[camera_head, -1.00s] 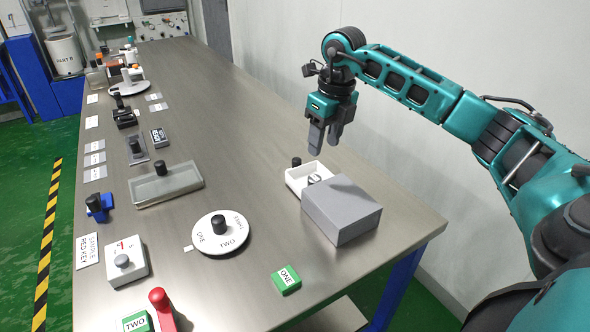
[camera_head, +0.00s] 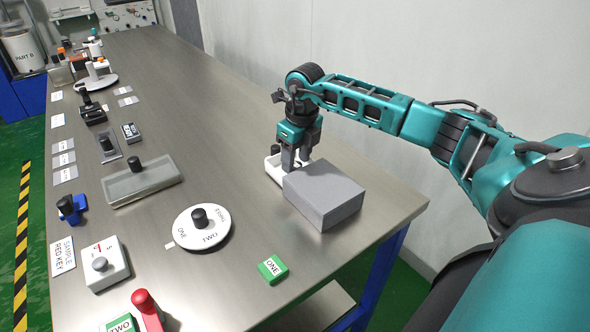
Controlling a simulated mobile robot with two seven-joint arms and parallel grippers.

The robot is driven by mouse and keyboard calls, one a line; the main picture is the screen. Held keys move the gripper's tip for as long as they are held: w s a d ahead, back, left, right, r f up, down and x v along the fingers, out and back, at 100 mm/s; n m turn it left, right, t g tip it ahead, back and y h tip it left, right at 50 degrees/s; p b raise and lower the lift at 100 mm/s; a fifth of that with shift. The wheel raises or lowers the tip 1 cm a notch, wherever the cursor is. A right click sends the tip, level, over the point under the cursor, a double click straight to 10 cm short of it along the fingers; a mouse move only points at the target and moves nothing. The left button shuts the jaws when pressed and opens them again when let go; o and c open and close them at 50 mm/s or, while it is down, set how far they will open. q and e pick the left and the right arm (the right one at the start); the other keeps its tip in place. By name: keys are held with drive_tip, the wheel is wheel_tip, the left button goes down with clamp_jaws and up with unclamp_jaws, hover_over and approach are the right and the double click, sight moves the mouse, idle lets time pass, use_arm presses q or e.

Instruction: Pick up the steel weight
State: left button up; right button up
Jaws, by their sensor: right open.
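My right gripper (camera_head: 295,164) is open, pointing down over a small white tray (camera_head: 272,172) on the right side of the steel table. The fingers hide most of the tray's inside, where a small metallic item showed earlier; I cannot tell whether that item is the steel weight. A black knob (camera_head: 275,149) stands at the tray's far side, just left of the gripper. A plain grey block (camera_head: 325,190) sits directly in front of the tray and covers part of it. I cannot see whether the fingers touch anything. My left gripper is not in view.
A white round dial (camera_head: 202,239), a grey shallow bin (camera_head: 143,186) and a green block marked ONE (camera_head: 272,269) lie to the left and front. A wall runs along the right. The table's middle (camera_head: 210,120) is clear.

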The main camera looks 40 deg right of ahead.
drive_tip(key=shift+w+f, duration=0.15)
drive_tip(key=shift+f, duration=0.75)
clamp_jaws()
